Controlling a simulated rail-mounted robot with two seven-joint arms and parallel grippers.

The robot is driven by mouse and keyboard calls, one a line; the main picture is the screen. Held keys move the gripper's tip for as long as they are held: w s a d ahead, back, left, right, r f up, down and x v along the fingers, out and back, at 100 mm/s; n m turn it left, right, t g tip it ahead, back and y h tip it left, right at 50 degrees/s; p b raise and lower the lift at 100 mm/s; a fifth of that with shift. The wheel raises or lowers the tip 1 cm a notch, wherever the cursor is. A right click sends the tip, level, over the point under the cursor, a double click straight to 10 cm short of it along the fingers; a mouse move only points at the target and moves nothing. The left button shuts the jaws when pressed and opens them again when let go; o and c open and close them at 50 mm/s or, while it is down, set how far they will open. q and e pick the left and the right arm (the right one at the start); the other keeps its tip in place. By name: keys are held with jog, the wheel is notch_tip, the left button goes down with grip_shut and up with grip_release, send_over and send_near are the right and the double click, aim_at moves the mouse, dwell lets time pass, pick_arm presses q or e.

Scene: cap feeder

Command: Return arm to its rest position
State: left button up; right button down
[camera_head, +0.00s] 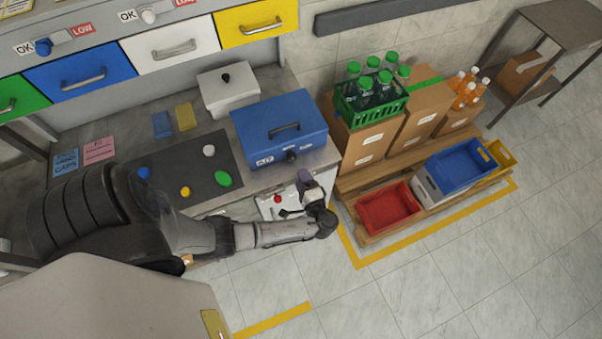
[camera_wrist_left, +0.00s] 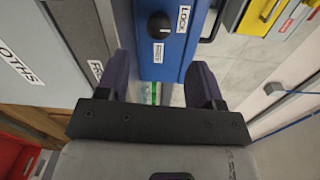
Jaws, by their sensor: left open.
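My left arm reaches across the front of the workbench from the left in the head view. Its gripper (camera_head: 304,190) is near the bench's right front corner, just in front of the blue box (camera_head: 262,118). In the left wrist view, my left gripper (camera_wrist_left: 160,88) has its two purple fingers wide apart with nothing held between them. Beyond the fingers is the front of the blue box (camera_wrist_left: 172,55), with a black knob (camera_wrist_left: 159,25) and a LOCK label. My right gripper is not in view.
A dark mat (camera_head: 170,160) holds blue, yellow, white and green caps. A small white panel with a red button (camera_head: 277,199) is beside the gripper. A pallet to the right carries a red bin (camera_head: 386,207), a blue bin (camera_head: 460,166) and a green bottle crate (camera_head: 372,108). Floor in front is clear.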

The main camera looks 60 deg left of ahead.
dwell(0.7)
pick_arm(q)
jog(key=w+d+r+h, duration=0.45)
jog(key=d+h, duration=0.35)
jog(key=h, duration=0.2)
jog(key=s+d+r+t+h, duration=0.3)
jog(key=d+r+h, duration=0.2)
jog(key=d+r, duration=0.15)
jog(key=s+d+r+n+h, duration=0.1)
jog(key=s+r+h, duration=0.3)
jog(key=s, duration=0.5)
jog(key=s+f+g+y, duration=0.15)
jog(key=s+f, duration=0.25)
jog(key=s, duration=0.4)
notch_tip(320, 180, up, 17)
jog(key=p, duration=1.7)
jog(key=shift+a, duration=0.15)
